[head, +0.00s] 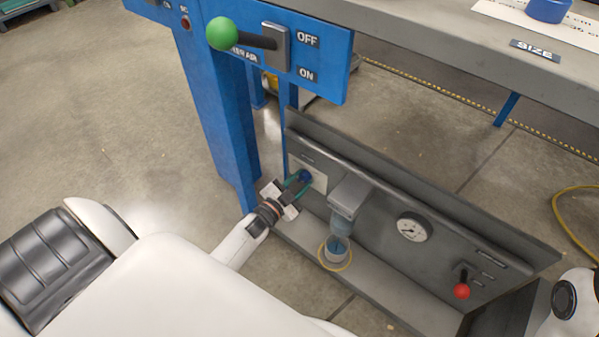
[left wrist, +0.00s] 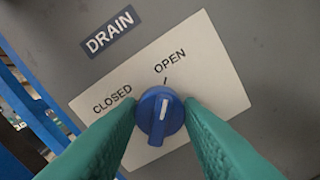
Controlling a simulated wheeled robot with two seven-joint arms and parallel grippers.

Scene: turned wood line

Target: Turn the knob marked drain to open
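The blue drain knob (left wrist: 160,115) sits on a white plate (left wrist: 215,65) under the DRAIN label (left wrist: 110,32). Its white pointer line points up towards the tick under the word OPEN; the word CLOSED is to the left. My left gripper (left wrist: 160,108) has its two green fingers on either side of the knob, apparently touching it. In the head view the knob (head: 305,176) is at the left end of the low grey panel, with my left gripper (head: 298,185) at it. My right gripper is out of view.
Along the grey panel (head: 385,205) are a grey spout unit over a clear cup (head: 336,248), a round gauge (head: 413,227) and a red-tipped lever (head: 462,290). Above is a blue bracket with a green-balled lever (head: 222,33). A blue post (head: 220,120) stands left of the panel.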

